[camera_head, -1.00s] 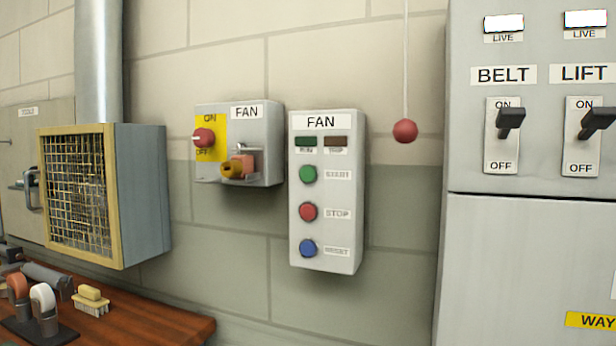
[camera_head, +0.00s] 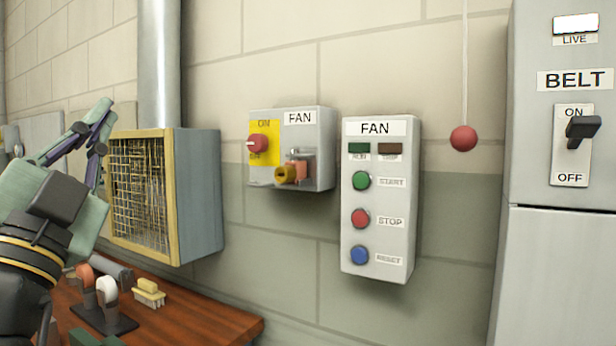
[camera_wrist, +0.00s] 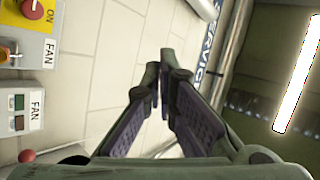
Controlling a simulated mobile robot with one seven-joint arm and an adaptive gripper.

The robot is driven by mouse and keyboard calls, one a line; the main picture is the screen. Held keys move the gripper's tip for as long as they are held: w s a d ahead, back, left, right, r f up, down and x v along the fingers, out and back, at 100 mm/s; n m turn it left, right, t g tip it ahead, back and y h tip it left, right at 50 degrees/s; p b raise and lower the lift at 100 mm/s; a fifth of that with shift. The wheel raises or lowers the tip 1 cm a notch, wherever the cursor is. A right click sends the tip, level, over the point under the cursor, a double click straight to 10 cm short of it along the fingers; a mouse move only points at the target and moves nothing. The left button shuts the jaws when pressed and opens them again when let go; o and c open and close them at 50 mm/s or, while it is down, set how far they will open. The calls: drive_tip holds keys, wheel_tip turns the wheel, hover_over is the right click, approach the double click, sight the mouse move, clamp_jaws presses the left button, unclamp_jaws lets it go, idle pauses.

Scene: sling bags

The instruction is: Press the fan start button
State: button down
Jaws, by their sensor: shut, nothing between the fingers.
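The fan control box (camera_head: 381,240) is a pale grey panel on the wall, labelled FAN. Its green START button (camera_head: 361,180) sits above the red STOP button (camera_head: 360,219) and the blue RESET button (camera_head: 359,255). The RUN lamp (camera_head: 359,148) and TRIP lamp (camera_head: 390,148) above look dark. My gripper (camera_head: 106,106) is at the far left of the head view, well left of the box, in front of the mesh-fronted unit. In the wrist view its fingers (camera_wrist: 160,78) are together with nothing held. There the box (camera_wrist: 32,125) is partly cut off at the left edge, its buttons out of view.
A red ball on a cord (camera_head: 463,138) hangs to the right. A BELT cabinet (camera_head: 540,150) stands further right. A wooden bench (camera_head: 215,322) is below left.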

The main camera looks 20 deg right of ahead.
drive_tip(key=d+f+m+g+h, duration=0.2)
drive_tip(key=d+f+m+g, duration=0.2)
drive_tip(key=d+m+g, duration=0.3)
drive_tip(key=s+d+f+m+g+h, duration=0.1)
drive_tip(key=d+f+m+g, duration=0.3)
drive_tip(key=d, duration=1.3)
drive_tip(key=m+g+h, duration=0.1)
drive_tip(key=m+g, duration=0.1)
drive_tip(key=g, duration=0.1)
drive_tip(key=shift+d+m+h+p, duration=0.3)
drive_tip(key=shift+m, duration=0.1)
drive_tip(key=p, duration=0.5)
approach(360, 178)
drive_tip(key=x, duration=0.6)
drive_tip(key=shift+w+d+f, duration=0.1)
drive_tip(key=shift+w+d, duration=0.2)
drive_tip(key=shift+d, duration=0.05)
